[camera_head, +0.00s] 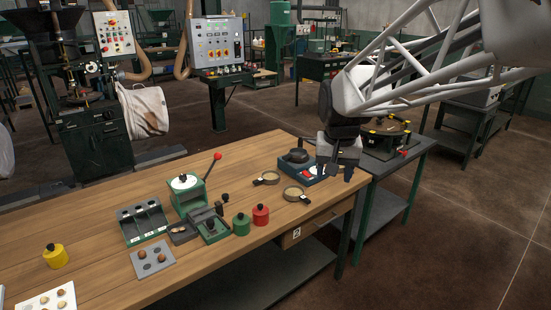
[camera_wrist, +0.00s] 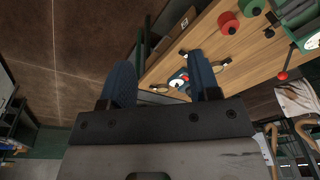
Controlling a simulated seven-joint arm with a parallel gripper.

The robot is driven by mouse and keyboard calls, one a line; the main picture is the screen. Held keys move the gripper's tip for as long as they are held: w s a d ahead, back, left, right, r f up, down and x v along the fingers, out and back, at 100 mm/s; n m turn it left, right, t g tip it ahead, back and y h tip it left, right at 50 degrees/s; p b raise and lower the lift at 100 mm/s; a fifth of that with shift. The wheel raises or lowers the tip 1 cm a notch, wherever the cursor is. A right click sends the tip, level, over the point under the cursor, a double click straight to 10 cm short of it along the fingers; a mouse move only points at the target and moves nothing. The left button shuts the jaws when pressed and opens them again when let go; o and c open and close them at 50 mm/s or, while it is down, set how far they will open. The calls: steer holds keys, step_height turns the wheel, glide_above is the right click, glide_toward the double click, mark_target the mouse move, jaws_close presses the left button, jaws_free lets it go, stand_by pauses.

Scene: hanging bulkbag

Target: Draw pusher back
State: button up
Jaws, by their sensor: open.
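I cannot tell for sure which part is the pusher. A small green fixture (camera_head: 213,232) with a dark slide and black knob (camera_head: 224,198) stands on the wooden bench, in front of a green press (camera_head: 189,196) with a red-ball lever (camera_head: 216,156). The press also shows at the right edge of the wrist view (camera_wrist: 307,34). My gripper (camera_head: 336,177) hangs over the bench's right end, to the right of and well apart from the fixture. Its two fingers (camera_wrist: 161,62) are spread and empty. It partly hides a dark blue tray unit (camera_head: 294,160).
Green (camera_head: 241,225) and red (camera_head: 261,214) knobbed pots stand right of the fixture. Two round handled pans (camera_head: 297,194) lie between them and my gripper. A compartment rack (camera_head: 144,223), a grey plate (camera_head: 153,260) and a yellow pot (camera_head: 55,256) are at left. A side table (camera_head: 412,158) adjoins the bench.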

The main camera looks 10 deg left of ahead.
steer(key=w+a+f, duration=0.3)
steer(key=w+a, duration=0.5)
steer(key=w, duration=0.1)
steer(key=g, duration=0.2)
glide_above(225, 195)
step_height(225, 195, down, 17)
steer(key=shift+d+f, duration=0.1)
steer(key=shift+d, duration=0.05)
steer(key=shift+w+a+f, duration=0.1)
steer(key=shift+a+f, duration=0.1)
steer(key=shift+f, duration=0.15)
steer(key=shift+f, duration=3.75)
steer(key=shift+c, duration=0.3)
jaws_close()
